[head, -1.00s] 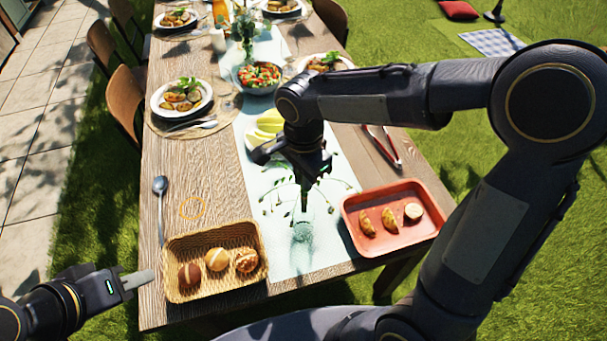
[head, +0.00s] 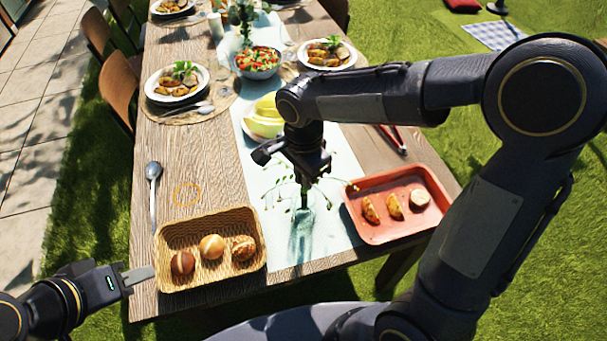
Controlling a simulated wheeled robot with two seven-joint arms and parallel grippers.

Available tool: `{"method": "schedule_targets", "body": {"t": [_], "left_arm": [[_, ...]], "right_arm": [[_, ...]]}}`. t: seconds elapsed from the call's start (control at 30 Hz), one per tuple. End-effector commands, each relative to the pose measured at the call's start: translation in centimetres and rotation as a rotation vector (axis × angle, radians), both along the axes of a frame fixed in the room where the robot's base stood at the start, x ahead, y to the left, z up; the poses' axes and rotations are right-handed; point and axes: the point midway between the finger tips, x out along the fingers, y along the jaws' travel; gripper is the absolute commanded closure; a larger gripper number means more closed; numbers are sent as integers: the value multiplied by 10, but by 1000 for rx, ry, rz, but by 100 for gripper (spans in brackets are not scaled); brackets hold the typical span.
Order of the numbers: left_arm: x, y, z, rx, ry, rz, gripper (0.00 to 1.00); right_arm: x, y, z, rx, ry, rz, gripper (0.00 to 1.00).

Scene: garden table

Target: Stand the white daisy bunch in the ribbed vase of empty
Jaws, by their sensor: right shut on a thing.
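My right gripper (head: 304,178) is shut on a bunch of thin green stems (head: 304,196) with small drooping heads, held above the runner near the table's front. White petals cannot be made out; the gripper hides the top of the bunch. A clear teal glass vase (head: 302,222) stands on the runner directly below, and the lower stems overlap its mouth in this view. How deep they are in it, and any ribbing, I cannot tell. My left gripper (head: 142,275) is at the lower left, beside the bread basket, seen edge-on.
A wicker basket (head: 210,222) with three rolls stands left of the vase, and a red tray (head: 378,236) with food stands right. A spoon (head: 153,190) and faint orange ring (head: 187,194) lie left. Behind are a fruit plate (head: 264,124) and salad bowl (head: 258,62).

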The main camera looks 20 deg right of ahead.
Motion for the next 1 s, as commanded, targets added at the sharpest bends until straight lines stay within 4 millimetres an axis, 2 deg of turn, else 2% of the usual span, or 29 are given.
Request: {"method": "schedule_targets", "body": {"t": [0.13, 0.17, 0.3, 0.37, 0.67, 0.77, 1.0], "left_arm": [[0, 0, 0, 0, 0, 0, 68], [0, 0, 0, 0, 0, 0, 68], [0, 0, 0, 0, 0, 0, 68], [0, 0, 0, 0, 0, 0, 68], [0, 0, 0, 0, 0, 0, 68], [0, 0, 1, 0, 0, 0, 68], [0, 0, 2, 0, 0, 0, 68]], "right_arm": [[0, 0, 0, 0, 0, 0, 100], [0, 0, 0, 0, 0, 0, 86], [0, 0, 0, 0, 0, 0, 68], [0, 0, 0, 0, 0, 0, 62], [0, 0, 3, 1, -2, 0, 62], [1, 0, 14, 1, -4, 0, 62], [1, 0, 56, 2, -4, -1, 62]]}}
